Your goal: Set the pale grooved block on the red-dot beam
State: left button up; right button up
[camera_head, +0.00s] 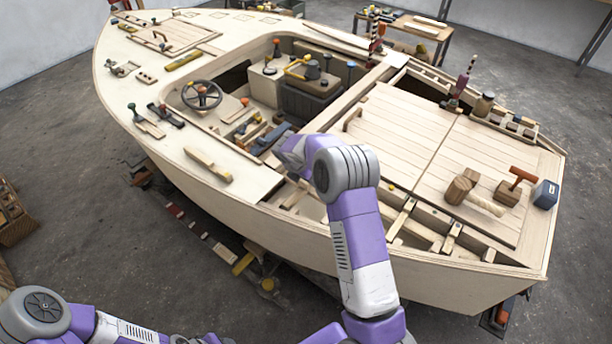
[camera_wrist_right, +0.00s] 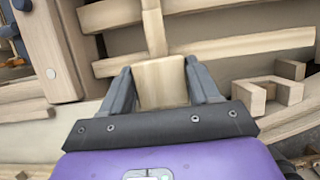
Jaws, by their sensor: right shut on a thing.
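In the right wrist view my right gripper (camera_wrist_right: 162,86) is shut on a pale wooden block (camera_wrist_right: 162,80), one finger on each side of it. No groove can be made out on the face that shows. The block is over or against the hull's open framing; I cannot tell whether it touches. Several beams (camera_wrist_right: 215,48) run across that view, but I see no red dot on any. In the head view my right arm reaches over the hull's near side, and its fingers and the block are hidden. My left arm shows at the lower left; its gripper is out of view.
A U-shaped pale wooden piece (camera_wrist_right: 275,85) lies right of the block. A steering wheel (camera_head: 202,95) stands further left.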

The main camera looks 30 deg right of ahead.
jog(key=shift+f, duration=0.35)
dwell(0.3)
jog(key=o, duration=1.1)
jog(key=shift+o, duration=0.2)
jog(key=p+v, duration=0.1)
jog(key=v, duration=0.6)
jog(key=shift+r, duration=0.25)
jog(key=shift+a+p, duration=0.1)
jog(key=shift+p, duration=0.25)
